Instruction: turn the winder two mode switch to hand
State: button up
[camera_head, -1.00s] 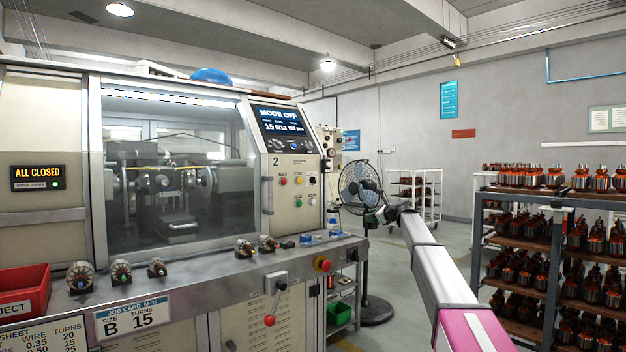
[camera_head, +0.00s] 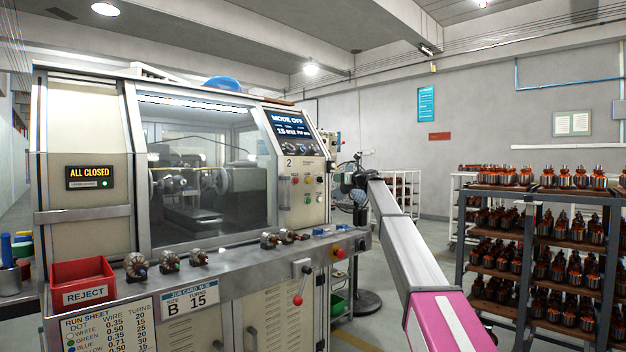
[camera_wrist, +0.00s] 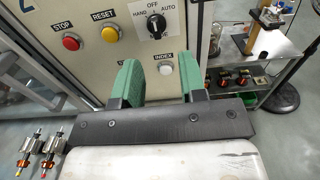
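Winder two's control panel (camera_head: 305,185) carries a black mode switch (camera_wrist: 156,24) with HAND, OFF and AUTO labels around it. The knob sits below the OFF label, and the machine display (camera_head: 291,130) reads MODE OFF. My gripper (camera_wrist: 157,72) is open, its two green fingers apart with nothing between them. In the wrist view the fingertips lie below the switch, around the white INDEX button (camera_wrist: 165,69). In the head view my gripper is at the right side of the panel, small and partly hidden by my arm.
A red STOP button (camera_wrist: 71,42) and yellow RESET button (camera_wrist: 110,34) are left of the switch. A bench ledge (camera_head: 225,262) with several armatures runs below the panel. A fan (camera_head: 358,195) and loaded rack (camera_head: 540,196) stand to the right.

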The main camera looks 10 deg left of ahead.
aim_at(321, 180)
jog(key=x, duration=1)
jog(key=shift+a, duration=0.55)
jog(key=c, duration=0.6)
